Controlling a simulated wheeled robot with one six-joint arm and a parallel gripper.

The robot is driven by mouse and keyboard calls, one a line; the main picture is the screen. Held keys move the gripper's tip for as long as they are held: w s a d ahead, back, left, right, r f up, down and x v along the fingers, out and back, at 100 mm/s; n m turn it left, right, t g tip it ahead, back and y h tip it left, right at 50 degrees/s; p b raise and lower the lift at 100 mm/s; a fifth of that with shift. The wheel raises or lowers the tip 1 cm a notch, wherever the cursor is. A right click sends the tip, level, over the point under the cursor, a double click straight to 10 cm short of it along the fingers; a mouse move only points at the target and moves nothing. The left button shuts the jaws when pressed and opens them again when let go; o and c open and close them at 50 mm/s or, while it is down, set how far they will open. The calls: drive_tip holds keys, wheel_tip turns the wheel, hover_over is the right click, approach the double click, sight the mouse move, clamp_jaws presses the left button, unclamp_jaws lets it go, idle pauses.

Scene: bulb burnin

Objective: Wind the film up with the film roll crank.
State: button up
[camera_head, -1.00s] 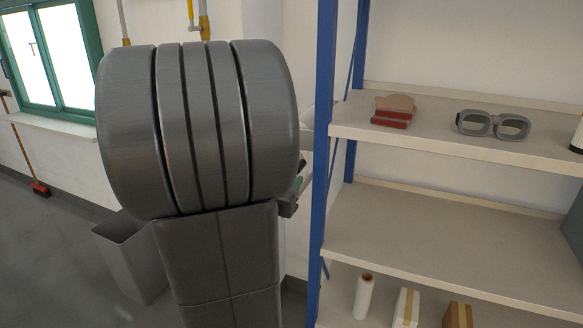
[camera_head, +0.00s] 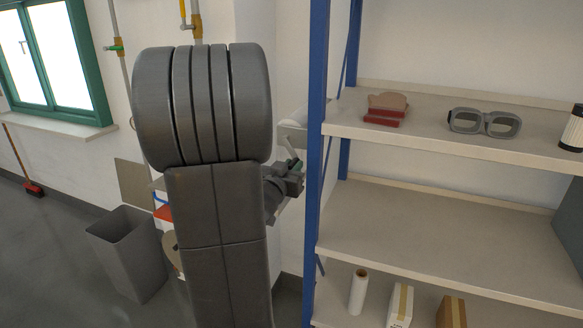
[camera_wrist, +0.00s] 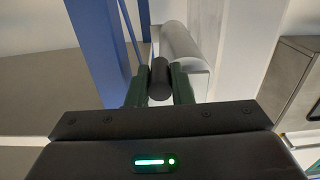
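The film roll (camera_head: 293,138) is a pale roll on the wall beside the shelf's blue post, half hidden by my arm in the head view. It also shows in the wrist view (camera_wrist: 181,45), behind the crank. The dark cylindrical crank handle (camera_wrist: 159,78) sits between my green fingers. My gripper (camera_wrist: 159,88) has a finger against each side of the handle, with no clear gap. In the head view my gripper (camera_head: 298,166) is small, just below the roll, and a pale crank arm (camera_head: 289,147) runs up from it.
The shelf's blue post (camera_head: 316,150) stands close to the right of my gripper. The shelf (camera_head: 440,140) holds goggles (camera_head: 484,122), a red block (camera_head: 384,117) and a white cylinder (camera_head: 571,130). A grey bin (camera_head: 132,255) stands on the floor at left.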

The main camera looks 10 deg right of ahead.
clamp_jaws()
drive_tip(key=shift+s+d+r+n+p, duration=0.2)
drive_tip(key=shift+d+r+n+p, duration=0.15)
drive_tip(key=shift+n+p, duration=0.4)
drive_tip(key=o, duration=0.7)
unclamp_jaws()
drive_tip(key=shift+a, duration=0.1)
drive_tip(key=shift+f, duration=0.1)
